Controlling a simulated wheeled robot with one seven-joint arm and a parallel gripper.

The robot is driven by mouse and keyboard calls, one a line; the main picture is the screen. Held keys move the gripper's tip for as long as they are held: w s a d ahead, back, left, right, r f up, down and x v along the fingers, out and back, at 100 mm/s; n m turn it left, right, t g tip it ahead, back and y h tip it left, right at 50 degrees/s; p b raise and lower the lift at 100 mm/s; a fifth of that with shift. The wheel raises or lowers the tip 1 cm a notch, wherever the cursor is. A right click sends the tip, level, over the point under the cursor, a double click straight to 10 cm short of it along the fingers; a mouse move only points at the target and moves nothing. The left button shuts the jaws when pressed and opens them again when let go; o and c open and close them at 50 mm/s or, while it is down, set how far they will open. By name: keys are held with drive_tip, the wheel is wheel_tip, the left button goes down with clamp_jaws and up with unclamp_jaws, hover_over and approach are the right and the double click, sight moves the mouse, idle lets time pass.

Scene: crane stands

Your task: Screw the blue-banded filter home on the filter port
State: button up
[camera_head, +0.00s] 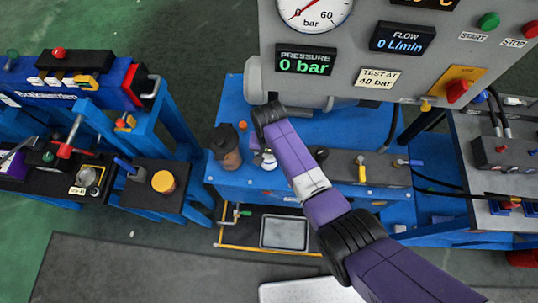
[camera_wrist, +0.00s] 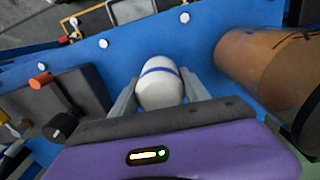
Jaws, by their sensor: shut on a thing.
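The white filter with a blue band (camera_wrist: 158,86) is between the two grey fingers of my gripper (camera_wrist: 160,92) in the wrist view. The gripper is shut on it, and its rounded end shows between the fingertips. In the head view a small white part, apparently the filter (camera_head: 268,161), shows beside my purple arm, over the blue bench. My arm hides most of the gripper there. I cannot make out the filter port in either view, nor tell whether the filter touches it.
A brown cylinder (camera_head: 228,150) with a dark cap stands just left of the gripper; it shows large at right in the wrist view (camera_wrist: 280,70). The grey gauge panel (camera_head: 350,75) overhangs the blue bench (camera_head: 225,180). A grey block with coloured valves (camera_head: 362,168) lies to the right.

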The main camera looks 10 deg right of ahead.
drive_tip(key=shift+m, duration=0.3)
drive_tip(key=o, duration=1.6)
drive_tip(key=shift+c, duration=0.2)
drive_tip(key=shift+c, duration=0.8)
